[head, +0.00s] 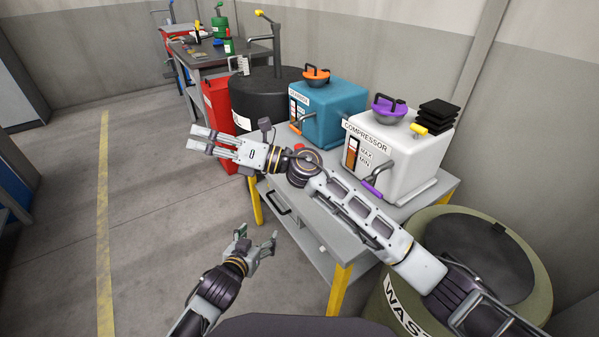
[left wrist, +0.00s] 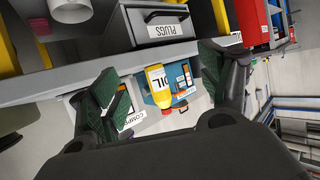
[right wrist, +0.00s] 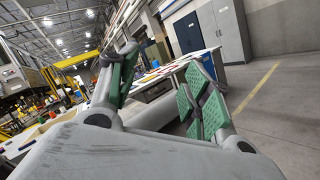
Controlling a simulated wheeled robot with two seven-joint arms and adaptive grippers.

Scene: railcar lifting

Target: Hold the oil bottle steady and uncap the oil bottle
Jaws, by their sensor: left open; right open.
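My left gripper (head: 259,236) is open and empty, low in front of the grey table (head: 225,178). My right gripper (head: 197,139) is open and empty, pointing left past the table; its wrist view shows no bottle.
The table carries a teal gearbox (head: 345,105) and a white compressor (head: 420,160). A black drum (head: 262,105) and red container (head: 216,110) stand behind. A waste bin (head: 530,250) stands at the right. A drawer marked PLUGS (left wrist: 155,20) is near. The floor at left is clear.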

